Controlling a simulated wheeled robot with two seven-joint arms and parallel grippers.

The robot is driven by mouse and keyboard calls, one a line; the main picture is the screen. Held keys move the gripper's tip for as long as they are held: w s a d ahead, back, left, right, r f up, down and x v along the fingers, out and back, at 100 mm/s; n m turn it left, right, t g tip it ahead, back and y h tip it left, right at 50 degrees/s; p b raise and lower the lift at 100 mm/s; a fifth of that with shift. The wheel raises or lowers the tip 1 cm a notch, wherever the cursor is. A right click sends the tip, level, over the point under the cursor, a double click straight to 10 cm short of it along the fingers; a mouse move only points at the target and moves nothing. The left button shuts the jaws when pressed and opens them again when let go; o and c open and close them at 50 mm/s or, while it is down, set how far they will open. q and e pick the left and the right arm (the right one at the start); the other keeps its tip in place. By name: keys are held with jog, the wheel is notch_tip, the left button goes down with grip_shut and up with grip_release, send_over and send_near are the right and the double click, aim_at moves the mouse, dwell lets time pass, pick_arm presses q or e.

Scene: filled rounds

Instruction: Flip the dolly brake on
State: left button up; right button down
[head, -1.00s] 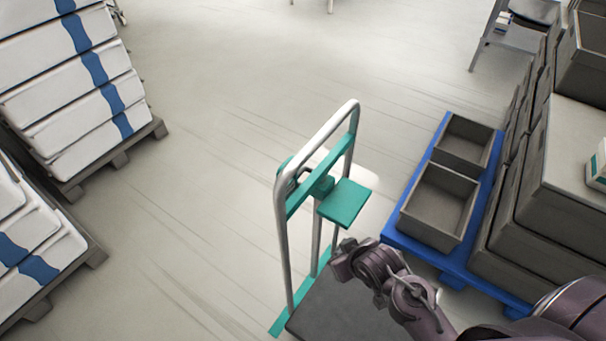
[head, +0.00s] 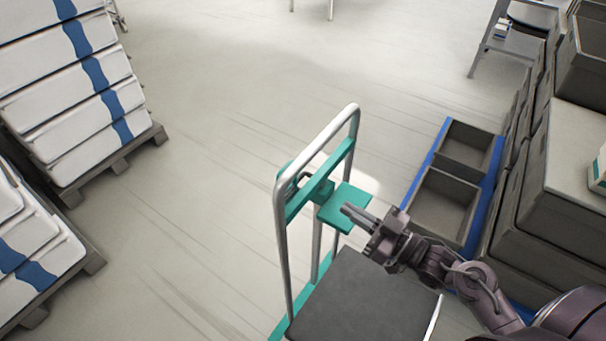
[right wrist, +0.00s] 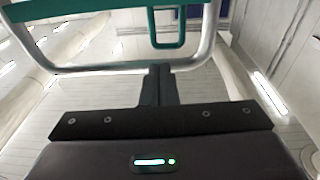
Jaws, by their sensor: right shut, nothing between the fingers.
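The dolly has a silver tube handle (head: 279,230), a teal crossbar (head: 335,160) and a dark deck (head: 355,300). A teal block (head: 320,190) with a small dark loop sits on the crossbar, and a flat teal plate (head: 337,212) sticks out beside it. I cannot tell for sure which part is the brake, or its setting. My right gripper (head: 348,210) is shut and empty, its tips pointing left at the teal plate; contact is unclear. In the right wrist view the shut fingers (right wrist: 158,80) point toward the silver tube, with a teal loop (right wrist: 167,42) beyond. My left gripper is out of view.
A blue pallet (head: 484,215) with open grey bins (head: 440,210) and stacked grey crates stands at the right. Pallets of white sacks (head: 70,120) with blue stripes stand at the left. The floor (head: 230,100) behind and left of the dolly is clear.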

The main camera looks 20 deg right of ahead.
jog(key=shift+s+d+r+y, duration=0.25)
jog(key=shift+s+r+y, duration=0.2)
jog(key=shift+r+y, duration=0.05)
jog(key=p+x, duration=0.3)
jog(key=x, duration=1.1)
jog(key=shift+d+r+p, duration=0.1)
jog(key=shift+r+p, duration=0.1)
jog(key=shift+p, duration=0.2)
jog(key=shift+w, duration=0.1)
